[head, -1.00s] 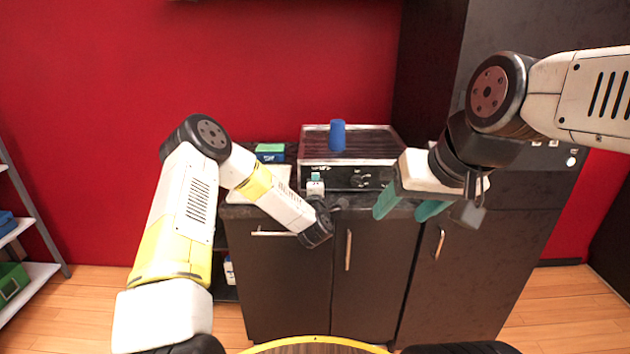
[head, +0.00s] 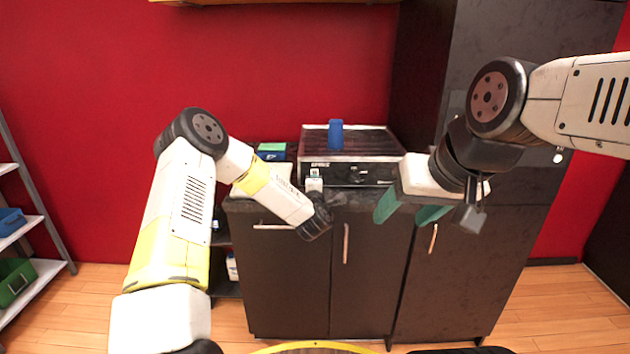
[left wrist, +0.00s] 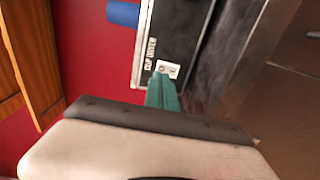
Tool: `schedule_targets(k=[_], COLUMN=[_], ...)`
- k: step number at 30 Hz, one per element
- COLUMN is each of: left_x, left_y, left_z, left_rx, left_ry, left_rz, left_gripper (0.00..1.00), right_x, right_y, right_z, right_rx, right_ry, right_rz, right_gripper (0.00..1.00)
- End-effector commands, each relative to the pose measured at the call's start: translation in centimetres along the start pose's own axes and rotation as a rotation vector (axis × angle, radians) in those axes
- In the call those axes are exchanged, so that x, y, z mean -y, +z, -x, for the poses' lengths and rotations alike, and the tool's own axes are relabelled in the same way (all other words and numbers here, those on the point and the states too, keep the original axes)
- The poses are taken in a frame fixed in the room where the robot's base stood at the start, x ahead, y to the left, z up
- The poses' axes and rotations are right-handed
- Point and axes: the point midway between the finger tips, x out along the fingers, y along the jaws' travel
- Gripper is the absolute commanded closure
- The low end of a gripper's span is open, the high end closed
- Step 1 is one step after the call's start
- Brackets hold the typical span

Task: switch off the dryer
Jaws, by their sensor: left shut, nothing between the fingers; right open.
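The dryer (head: 350,172) is a black box with a silver rim on the counter. My left gripper (head: 314,182) is in front of the lower left of the dryer front. In the left wrist view, its teal fingers (left wrist: 162,92) are together and empty, with the tips just beside the label. I cannot tell whether they touch it. My right gripper (head: 412,210) is open and empty, in front of the right side of the counter.
A blue cup (head: 336,134) stands on the dryer. A green and blue box (head: 271,152) is on the counter to its left. A tall dark cabinet (head: 510,110) is at the right. Shelves with bins (head: 14,280) are at the far left.

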Motion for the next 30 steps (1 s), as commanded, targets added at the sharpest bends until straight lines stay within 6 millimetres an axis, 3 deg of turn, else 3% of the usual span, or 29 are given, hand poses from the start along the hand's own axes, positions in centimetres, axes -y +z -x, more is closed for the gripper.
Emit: schedule_targets(k=[19, 30], left_x=[-0.4, -0.5], left_y=[0.1, 0.1], left_z=[8.6, 9.6], left_rx=[0.003, 0.001], left_ry=[-0.002, -0.001], left_rz=[-0.001, 0.0], left_gripper=[1.0, 1.0], right_x=[0.0, 0.0], right_y=[0.0, 0.0], right_z=[0.0, 0.0], right_rx=[0.001, 0.001], right_ry=[0.0, 0.0], right_rz=[0.0, 0.0], right_gripper=[0.42, 0.42])
